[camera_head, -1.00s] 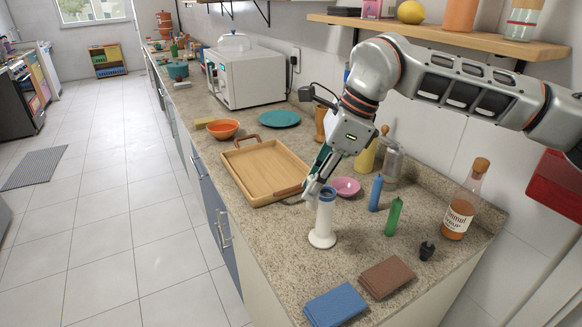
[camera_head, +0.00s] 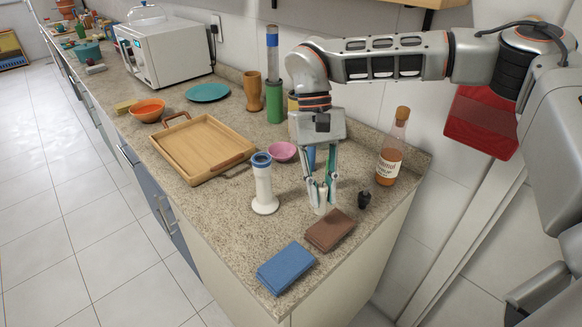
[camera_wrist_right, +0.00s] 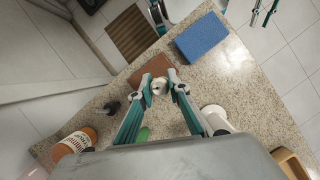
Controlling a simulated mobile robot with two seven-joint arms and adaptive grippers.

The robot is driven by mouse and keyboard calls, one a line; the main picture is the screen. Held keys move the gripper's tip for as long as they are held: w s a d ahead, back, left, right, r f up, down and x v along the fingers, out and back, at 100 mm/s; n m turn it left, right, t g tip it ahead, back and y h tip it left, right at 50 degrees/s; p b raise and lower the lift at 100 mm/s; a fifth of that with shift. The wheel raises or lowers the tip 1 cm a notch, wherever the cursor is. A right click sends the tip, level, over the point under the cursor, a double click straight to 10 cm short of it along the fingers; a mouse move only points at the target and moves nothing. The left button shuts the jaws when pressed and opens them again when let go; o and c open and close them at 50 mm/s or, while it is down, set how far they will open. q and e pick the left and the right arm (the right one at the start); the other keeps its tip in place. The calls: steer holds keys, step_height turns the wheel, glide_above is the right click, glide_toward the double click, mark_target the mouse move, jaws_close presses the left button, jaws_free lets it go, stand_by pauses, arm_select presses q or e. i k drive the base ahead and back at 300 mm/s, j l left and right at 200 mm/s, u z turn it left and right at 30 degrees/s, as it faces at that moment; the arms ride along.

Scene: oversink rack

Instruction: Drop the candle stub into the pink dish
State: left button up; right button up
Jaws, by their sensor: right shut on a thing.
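My right gripper (camera_head: 321,203) is shut on the candle stub (camera_wrist_right: 159,88), a small whitish piece between its fingertips. In the head view the gripper points down low over the counter, right of the white stand and beside the brown cloth. Whether the stub touches the counter I cannot tell.
A white stand with a blue top (camera_head: 264,190) rises close left of the gripper. The wooden tray (camera_head: 205,148) lies to the left.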

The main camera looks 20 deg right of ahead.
mark_target(282, 154)
steer(key=j, duration=0.6)
steer(key=i+j+z, duration=0.1)
steer(key=j, duration=0.25)
steer(key=i+j, duration=0.2)
steer(key=j, duration=0.2)
steer(key=i, duration=0.5)
steer(key=z, duration=0.05)
